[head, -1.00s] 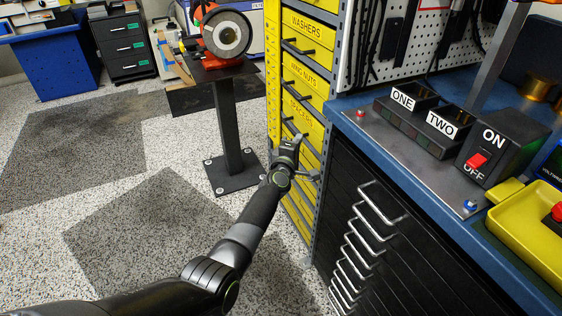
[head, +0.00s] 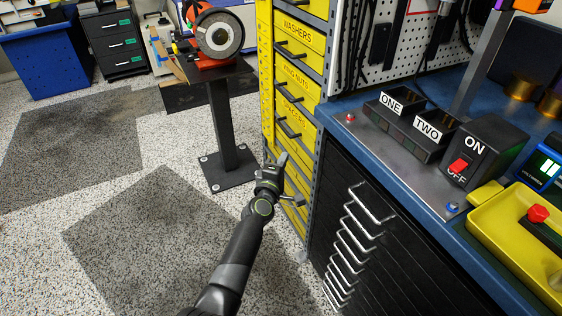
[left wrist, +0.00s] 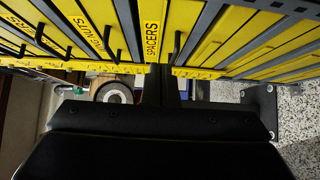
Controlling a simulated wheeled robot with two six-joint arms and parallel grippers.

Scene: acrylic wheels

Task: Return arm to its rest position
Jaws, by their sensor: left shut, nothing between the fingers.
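My left arm comes in from the bottom in the head view. My left gripper (head: 275,171) is shut and empty, in front of the lower part of the yellow drawer cabinet (head: 292,72). In the left wrist view the gripper fingers (left wrist: 161,84) are together, with the drawer fronts (left wrist: 152,30) labelled SPACERS and WING NUTS close above them. I cannot tell whether the gripper touches a drawer handle. My right gripper is not in view.
A blue workbench (head: 405,190) with a black drawer chest (head: 340,215) stands at the right. It holds the ONE and TWO boxes (head: 405,120) and an ON/OFF switch (head: 480,150). A bench grinder (head: 217,38) stands on a pedestal behind. The floor at left is open.

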